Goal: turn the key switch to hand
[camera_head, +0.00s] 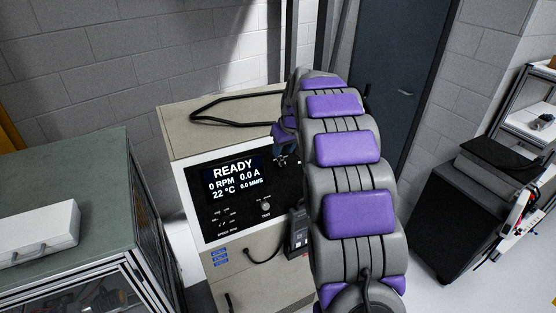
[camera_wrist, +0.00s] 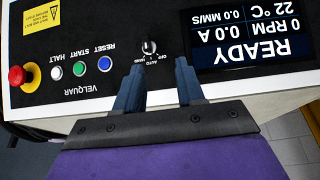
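The key switch (camera_wrist: 149,47) is a small round silver-and-black part on the black control panel, with tiny position labels beside it. The wrist view shows the panel upside down. I cannot surely read which position it points to. My gripper (camera_wrist: 156,72) has its two dark blue fingers apart with nothing between them. The fingertips lie just below the switch in the picture; I see no contact. In the head view my gripper (camera_head: 284,146) is partly hidden by my purple-and-grey arm, which also hides the switch.
A lit display (camera_wrist: 250,38) reads READY, 0 RPM. Blue reset (camera_wrist: 105,63), green start (camera_wrist: 79,69) and white halt (camera_wrist: 56,74) buttons and a red mushroom button (camera_wrist: 20,77) sit along the panel. A green-topped cabinet (camera_head: 85,165) stands left, a black cabinet (camera_head: 455,215) right.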

